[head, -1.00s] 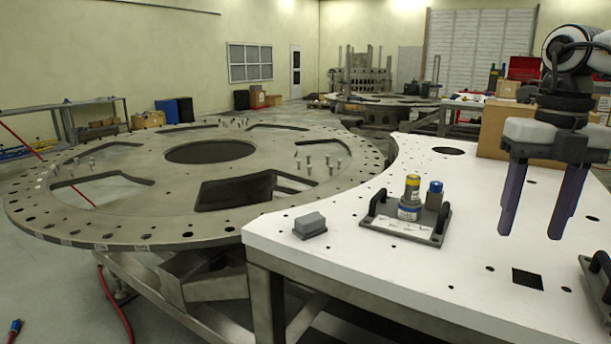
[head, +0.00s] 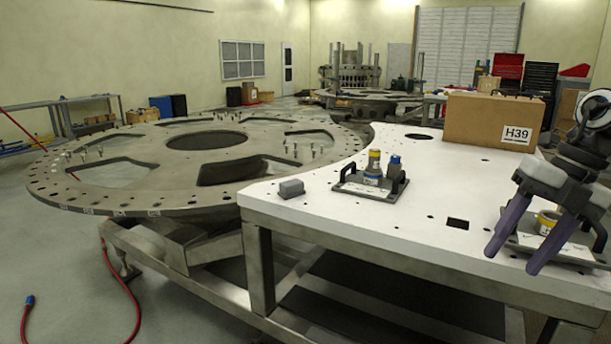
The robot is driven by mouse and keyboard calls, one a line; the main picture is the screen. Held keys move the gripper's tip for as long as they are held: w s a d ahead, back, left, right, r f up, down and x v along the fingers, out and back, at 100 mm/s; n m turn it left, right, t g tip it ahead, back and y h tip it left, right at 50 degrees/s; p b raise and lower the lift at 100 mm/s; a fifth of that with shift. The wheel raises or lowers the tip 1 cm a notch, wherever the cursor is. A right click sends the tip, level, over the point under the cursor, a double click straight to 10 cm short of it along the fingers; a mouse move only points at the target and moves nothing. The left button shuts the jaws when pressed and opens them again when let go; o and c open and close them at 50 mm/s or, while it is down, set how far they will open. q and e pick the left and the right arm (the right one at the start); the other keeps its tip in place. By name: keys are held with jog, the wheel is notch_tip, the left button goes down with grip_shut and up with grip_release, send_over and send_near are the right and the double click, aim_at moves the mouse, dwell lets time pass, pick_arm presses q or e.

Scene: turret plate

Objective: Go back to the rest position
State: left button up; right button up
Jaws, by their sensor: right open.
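My right gripper (head: 512,238) is at the right of the head view, tilted, with two purple fingers spread apart and nothing between them. It hangs in front of a dark tool plate (head: 558,247) with a yellow-topped cylinder (head: 546,222), and hides part of it. Whether the fingers touch the plate cannot be told. My left gripper is not in view.
A white table (head: 330,215) carries a second dark plate (head: 355,188) with yellow and blue-topped cylinders, a small grey block (head: 291,188) and a cardboard box marked H39 (head: 475,120). A large round turret plate (head: 100,195) stands left. A red hose (head: 130,300) lies on the floor.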

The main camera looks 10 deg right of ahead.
jog(key=s+a+f+m+t, duration=0.1)
jog(key=s+f+m+t, duration=0.4)
jog(key=f, duration=0.6)
jog(key=a+f+m+t+y, duration=0.1)
jog(key=f+m+t, duration=0.2)
jog(key=f+m, duration=0.6)
jog(key=s+a+f+m+t, duration=0.1)
jog(key=s+f+m+t, duration=0.25)
jog(key=f, duration=0.95)
jog(key=s+a+f+m+g, duration=0.1)
jog(key=s+a+f+m, duration=0.2)
jog(key=a, duration=0.4)
jog(key=s+a+f+m+g+h, duration=0.1)
jog(key=s+a+f+m, duration=0.3)
jog(key=a, duration=0.4)
jog(key=s+a+f+m+g, duration=0.2)
jog(key=s+a+f+m, duration=0.2)
jog(key=a, duration=0.3)
jog(key=shift+a+f+h, duration=0.4)
